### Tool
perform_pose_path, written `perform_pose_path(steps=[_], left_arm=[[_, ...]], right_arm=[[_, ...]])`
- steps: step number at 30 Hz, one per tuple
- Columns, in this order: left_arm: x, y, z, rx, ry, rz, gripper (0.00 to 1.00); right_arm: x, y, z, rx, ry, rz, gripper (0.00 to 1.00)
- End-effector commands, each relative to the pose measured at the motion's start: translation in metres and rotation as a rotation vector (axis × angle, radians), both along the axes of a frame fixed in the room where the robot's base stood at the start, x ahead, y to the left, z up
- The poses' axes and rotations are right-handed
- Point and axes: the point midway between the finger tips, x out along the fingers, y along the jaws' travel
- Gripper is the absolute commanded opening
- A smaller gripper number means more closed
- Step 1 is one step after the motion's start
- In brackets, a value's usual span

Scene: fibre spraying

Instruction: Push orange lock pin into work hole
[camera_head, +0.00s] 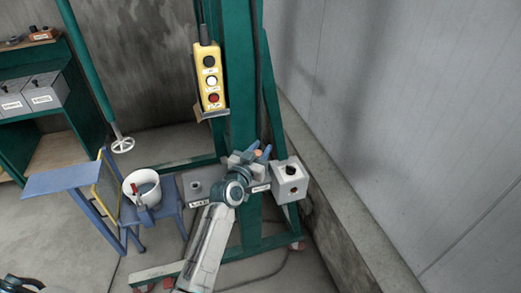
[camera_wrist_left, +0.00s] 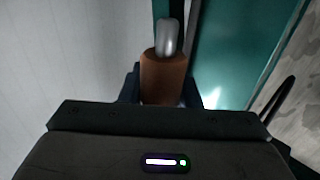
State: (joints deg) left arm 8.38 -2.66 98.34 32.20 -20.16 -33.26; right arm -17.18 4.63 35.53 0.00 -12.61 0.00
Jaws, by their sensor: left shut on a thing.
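My left gripper (camera_head: 259,150) is at the green post, its blue fingers shut on the orange lock pin (camera_head: 258,154). In the left wrist view the lock pin (camera_wrist_left: 164,78) is an orange-brown cylinder with a bright metal tip pointing away from the gripper. A grey bracket plate (camera_head: 222,190) with two small labels crosses the post below the gripper. My arm covers the middle of the plate. I cannot read which label marks the work hole, and cannot tell whether the pin touches a hole.
A yellow pendant with buttons (camera_head: 210,78) hangs above. A white bucket (camera_head: 142,188) stands on a blue stand at the left. A concrete kerb and wall lie to the right.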

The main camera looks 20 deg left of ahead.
Motion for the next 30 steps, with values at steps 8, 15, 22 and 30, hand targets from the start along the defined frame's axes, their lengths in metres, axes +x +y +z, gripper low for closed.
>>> perform_pose_path(steps=[8,15,22,30], left_arm=[[0.0001,0.0001,-0.0005,0.000,-0.001,0.000,0.06],[0.0000,0.0001,0.0003,0.000,-0.001,0.000,0.06],[0.0000,0.0001,0.0001,0.000,0.000,0.000,0.06],[0.0001,0.0001,-0.0001,0.000,0.000,0.000,0.06]], right_arm=[[-0.0002,0.0043,-0.0034,0.005,0.000,-0.001,0.36],[-0.0002,0.0040,-0.0031,0.004,0.000,-0.002,0.36],[-0.0002,0.0019,-0.0031,0.002,0.000,-0.001,0.36],[-0.0001,-0.0013,-0.0058,-0.001,0.000,0.000,0.36]])
